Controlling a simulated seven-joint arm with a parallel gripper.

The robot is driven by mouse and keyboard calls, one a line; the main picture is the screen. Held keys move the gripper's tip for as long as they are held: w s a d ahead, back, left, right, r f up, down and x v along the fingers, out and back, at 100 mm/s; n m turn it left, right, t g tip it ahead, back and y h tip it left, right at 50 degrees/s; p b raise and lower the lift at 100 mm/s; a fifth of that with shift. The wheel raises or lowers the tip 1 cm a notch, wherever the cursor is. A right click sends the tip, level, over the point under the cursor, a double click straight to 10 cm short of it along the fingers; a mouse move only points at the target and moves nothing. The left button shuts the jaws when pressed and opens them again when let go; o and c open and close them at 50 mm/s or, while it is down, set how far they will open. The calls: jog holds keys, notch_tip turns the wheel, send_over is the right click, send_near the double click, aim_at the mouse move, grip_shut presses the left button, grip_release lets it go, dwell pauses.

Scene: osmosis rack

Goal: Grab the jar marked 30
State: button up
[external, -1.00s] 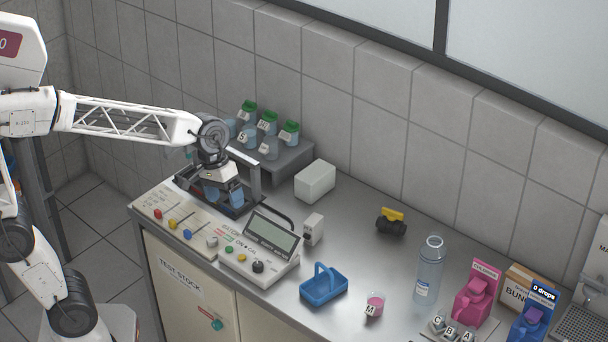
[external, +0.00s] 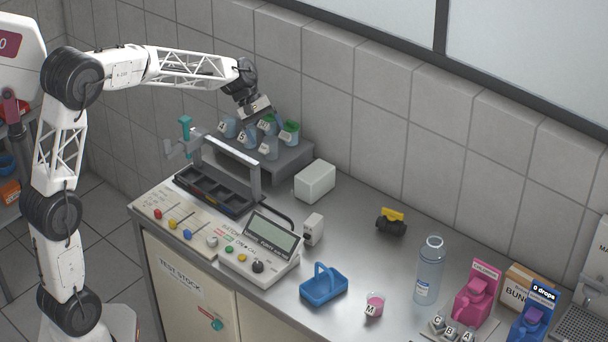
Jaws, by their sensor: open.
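Green-lidded jars stand in the back row of the raised grey shelf (external: 290,165). One green-lidded jar (external: 290,136) is clear at the right end. Another (external: 268,126) is partly covered by my gripper. White labels show, but I cannot read which jar is marked 30. My gripper (external: 260,118) is open and points down over the back row, around its middle and left part. I see no jar lifted in it. It hides the left end of that row, and I cannot tell whether its fingers touch a jar.
Several lettered beakers (external: 269,149) stand in front of the jars. A dark rack (external: 215,193) with a grey frame and a teal-handled lever (external: 185,130) stands left of the shelf. A white block (external: 315,181) sits to its right.

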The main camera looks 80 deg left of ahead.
jog(key=s+a+f+n+t, duration=0.2)
jog(key=s+a+f+n, duration=0.1)
jog(key=a, duration=0.9)
jog(key=s+a+f+n+t, duration=0.3)
jog(key=a+f, duration=0.3)
jog(key=a, duration=0.7)
jog(key=s+a+f+n+t, duration=0.2)
jog(key=s+a+f+n, duration=0.2)
jog(key=a, duration=0.9)
jog(key=shift+s+a+f+n+t, duration=0.15)
jog(key=shift+s+f+n+t, duration=0.15)
jog(key=shift+s+n, duration=0.5)
jog(key=shift+x, duration=1.25)
jog(key=shift+w, duration=0.1)
jog(key=shift+x, duration=2.5)
